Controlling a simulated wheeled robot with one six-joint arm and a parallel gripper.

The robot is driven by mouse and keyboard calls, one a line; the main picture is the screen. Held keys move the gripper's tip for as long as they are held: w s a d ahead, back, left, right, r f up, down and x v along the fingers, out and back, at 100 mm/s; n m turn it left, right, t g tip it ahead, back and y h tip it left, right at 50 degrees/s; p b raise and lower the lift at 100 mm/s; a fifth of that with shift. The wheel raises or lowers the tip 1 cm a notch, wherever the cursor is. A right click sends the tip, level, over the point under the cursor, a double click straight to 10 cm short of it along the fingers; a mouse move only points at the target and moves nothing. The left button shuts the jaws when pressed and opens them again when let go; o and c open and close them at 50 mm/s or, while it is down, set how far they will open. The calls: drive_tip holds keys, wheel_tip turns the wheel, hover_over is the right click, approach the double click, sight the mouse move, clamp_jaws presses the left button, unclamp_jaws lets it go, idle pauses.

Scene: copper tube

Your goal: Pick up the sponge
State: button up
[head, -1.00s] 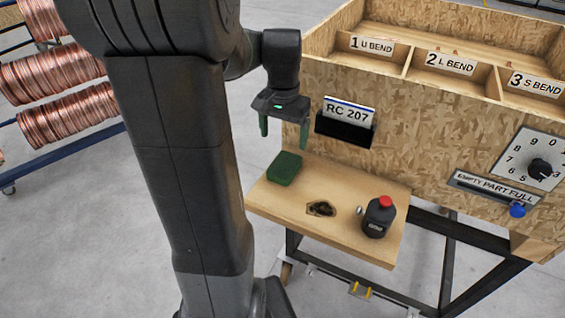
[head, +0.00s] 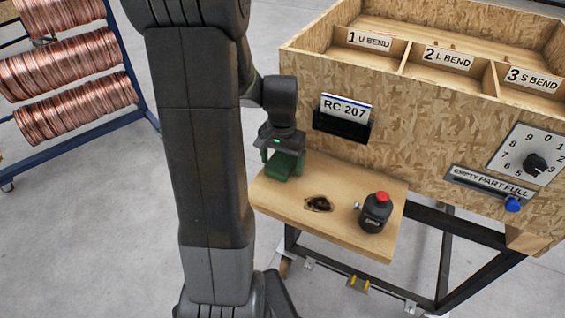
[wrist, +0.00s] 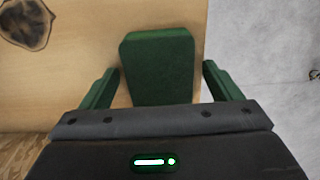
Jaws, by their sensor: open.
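The green sponge (wrist: 160,62) lies on the wooden shelf (head: 335,222), close to the shelf's left edge. In the wrist view it sits between the two green fingers of my gripper (wrist: 160,88), with a gap on each side. In the head view my gripper (head: 283,165) points down over the sponge (head: 286,160) and hides part of it. The fingers are open and do not appear to touch the sponge. I cannot tell exactly how far down its sides they reach.
A dark bottle with a red cap (head: 376,212) stands at the shelf's right. A dark-edged mark or hole (head: 319,204) lies mid-shelf. The chipboard box wall (head: 420,130) with the RC 207 card holder (head: 344,118) rises behind. Copper coils (head: 75,88) are on a rack at left.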

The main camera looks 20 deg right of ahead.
sight(282, 160)
drive_tip(key=c, duration=1.1)
drive_tip(key=shift+c, duration=0.2)
wheel_tip(282, 160, up, 18)
drive_tip(key=shift+o, duration=1.4)
drive_tip(key=shift+c, duration=0.7)
